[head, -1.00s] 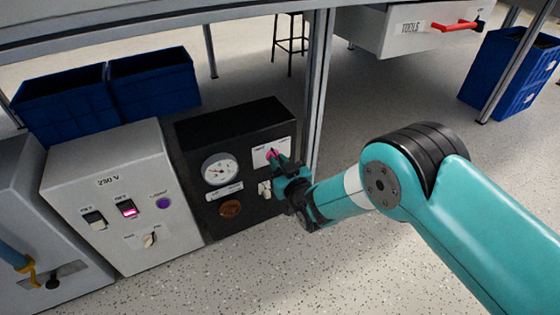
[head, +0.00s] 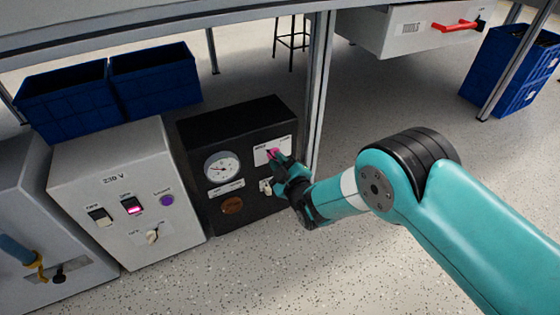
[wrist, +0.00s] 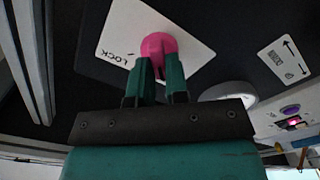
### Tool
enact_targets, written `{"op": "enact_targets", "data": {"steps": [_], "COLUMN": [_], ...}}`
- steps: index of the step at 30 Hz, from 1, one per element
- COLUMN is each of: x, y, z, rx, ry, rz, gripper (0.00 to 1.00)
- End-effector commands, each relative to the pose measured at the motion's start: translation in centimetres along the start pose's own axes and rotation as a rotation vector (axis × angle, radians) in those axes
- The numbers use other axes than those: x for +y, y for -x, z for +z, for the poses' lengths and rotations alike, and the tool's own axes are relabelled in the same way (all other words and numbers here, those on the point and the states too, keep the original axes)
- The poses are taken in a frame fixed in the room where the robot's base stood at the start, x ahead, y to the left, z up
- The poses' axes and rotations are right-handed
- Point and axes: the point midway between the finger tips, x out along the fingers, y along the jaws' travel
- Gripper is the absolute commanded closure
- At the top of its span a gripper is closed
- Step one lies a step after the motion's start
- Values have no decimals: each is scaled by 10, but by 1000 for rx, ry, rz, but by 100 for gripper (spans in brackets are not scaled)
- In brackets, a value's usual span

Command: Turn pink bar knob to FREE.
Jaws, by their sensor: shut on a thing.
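The pink bar knob (wrist: 158,45) sits on a white label plate (wrist: 196,35) on the black panel box (head: 248,180). In the wrist view the word LOCK shows on the plate, left of the knob; the word FREE is not visible. My gripper (wrist: 158,70) has its two teal fingers shut on the knob's bar, one on each side. In the head view the gripper (head: 279,165) reaches the knob (head: 272,154) from the right and hides part of it. The knob's pointing direction is hard to tell.
The black box also has a round gauge (head: 222,167), a brown knob (head: 232,205) and a light switch (head: 265,187). A grey 230 V box (head: 120,205) stands to its left. A metal post (head: 318,95) rises close at the right. Blue crates (head: 155,80) are behind.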

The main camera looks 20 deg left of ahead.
Motion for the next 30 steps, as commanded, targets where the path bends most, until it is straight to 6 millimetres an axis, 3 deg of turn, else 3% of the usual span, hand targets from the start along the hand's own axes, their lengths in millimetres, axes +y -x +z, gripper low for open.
{"op": "enact_targets", "data": {"steps": [17,18,21,30], "x": [-2,-2,-1,1], "y": [-1,-1,-1,2], "z": [-4,-4,-2,0], "rx": [6,6,4,0], "ry": [29,29,29,29], "rz": [-2,-2,-1,0], "gripper": [100,78,60,60]}}
